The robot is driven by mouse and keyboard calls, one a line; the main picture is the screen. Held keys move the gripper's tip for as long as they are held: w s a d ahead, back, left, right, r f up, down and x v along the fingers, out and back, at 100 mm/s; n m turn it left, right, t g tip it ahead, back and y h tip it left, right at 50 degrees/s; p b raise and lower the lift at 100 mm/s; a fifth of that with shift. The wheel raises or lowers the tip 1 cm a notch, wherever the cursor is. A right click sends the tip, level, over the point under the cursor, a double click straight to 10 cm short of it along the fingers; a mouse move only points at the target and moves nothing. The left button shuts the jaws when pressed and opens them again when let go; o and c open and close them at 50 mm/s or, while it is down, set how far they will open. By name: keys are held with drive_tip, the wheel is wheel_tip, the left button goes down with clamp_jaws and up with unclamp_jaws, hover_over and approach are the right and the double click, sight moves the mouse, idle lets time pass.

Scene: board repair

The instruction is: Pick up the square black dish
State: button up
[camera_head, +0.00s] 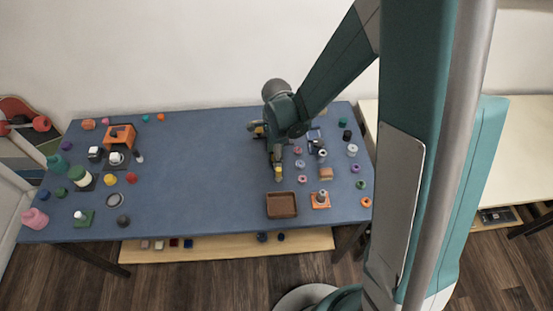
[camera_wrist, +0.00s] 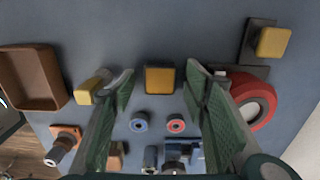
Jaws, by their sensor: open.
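A small square black dish (camera_wrist: 160,91) with a yellow filling or pad inside it lies on the blue table in the wrist view. It is in line with the gap between my fingertips. My gripper (camera_wrist: 160,72) is open, with one green finger on each side of the dish, and I see nothing held. I cannot tell the height of the fingertips above the table. In the head view my gripper (camera_head: 275,157) points down over the right half of the table, and the dish is hidden or too small to make out there.
A yellow block (camera_wrist: 88,92) lies by the left finger. A red round thing (camera_wrist: 262,119) is close to the right finger. A yellow block on a black base (camera_wrist: 273,42) is at upper right. A brown tray (camera_head: 281,215) stands near the front edge. The table's middle (camera_head: 200,165) is clear.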

drive_tip(key=c, duration=1.1)
drive_tip(key=shift+r, duration=0.2)
drive_tip(key=shift+r+p, duration=1.2)
drive_tip(key=shift+r, duration=3.65)
